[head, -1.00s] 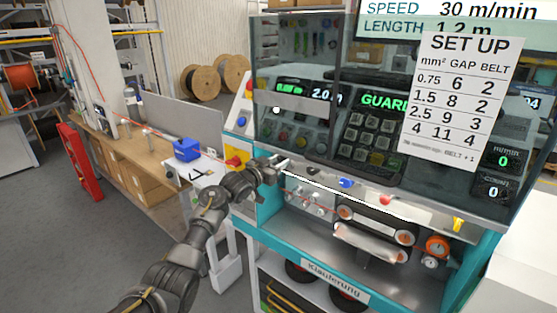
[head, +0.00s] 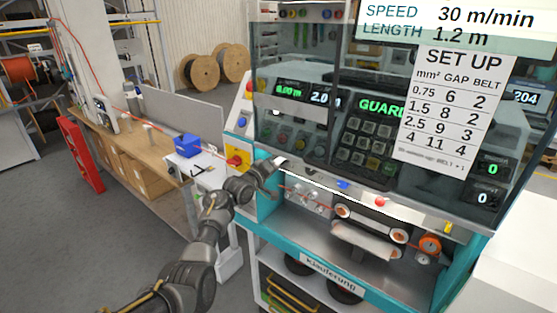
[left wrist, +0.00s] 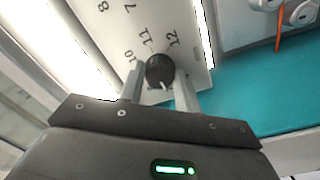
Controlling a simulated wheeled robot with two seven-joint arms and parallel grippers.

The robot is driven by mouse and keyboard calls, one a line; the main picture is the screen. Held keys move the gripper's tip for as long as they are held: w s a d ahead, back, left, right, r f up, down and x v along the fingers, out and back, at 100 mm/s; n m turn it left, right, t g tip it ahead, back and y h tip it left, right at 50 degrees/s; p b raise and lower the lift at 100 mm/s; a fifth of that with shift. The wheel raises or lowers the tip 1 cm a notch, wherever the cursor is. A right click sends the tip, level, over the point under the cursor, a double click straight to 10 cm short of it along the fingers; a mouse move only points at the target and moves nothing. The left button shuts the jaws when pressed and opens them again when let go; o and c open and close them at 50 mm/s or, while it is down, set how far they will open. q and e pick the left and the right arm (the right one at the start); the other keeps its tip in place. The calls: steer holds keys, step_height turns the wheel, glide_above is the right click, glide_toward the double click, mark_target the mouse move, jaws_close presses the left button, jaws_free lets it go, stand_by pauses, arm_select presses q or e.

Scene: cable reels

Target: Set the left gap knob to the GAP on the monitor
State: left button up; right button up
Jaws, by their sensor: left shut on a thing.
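My left gripper (head: 276,164) reaches the upper left front of the teal machine (head: 290,237). In the left wrist view its fingers (left wrist: 160,88) stand on either side of the black gap knob (left wrist: 158,69) and are shut on it. The knob sits on a light scale plate (left wrist: 120,22) where 7, 8, 10, 11 and 12 can be read. A pale mark shows at the knob's lower edge. The monitor (head: 455,28) shows SPEED 30 m/min and LENGTH 1.2 m; no GAP line is in view. My right gripper is not in view.
A SET UP sheet (head: 447,110) lists mm², GAP and BELT: 0.75-6-2, 1.5-8-2, 2.5-9-3, 4-11-4. A clear guard (head: 330,60) covers the keypad above my gripper. An orange cable and belts (head: 370,235) lie right of it. A workbench (head: 140,150) stands left.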

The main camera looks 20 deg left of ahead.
arm_select(q)
steer(key=shift+d+n+p, duration=0.1)
steer(key=shift+n+p, duration=1)
steer(key=shift+n, duration=3.2)
steer(key=o, duration=1)
steer(key=b+v, duration=0.2)
steer(key=v, duration=0.9)
steer(key=shift+d+b, duration=0.1)
steer(key=shift+b, duration=0.25)
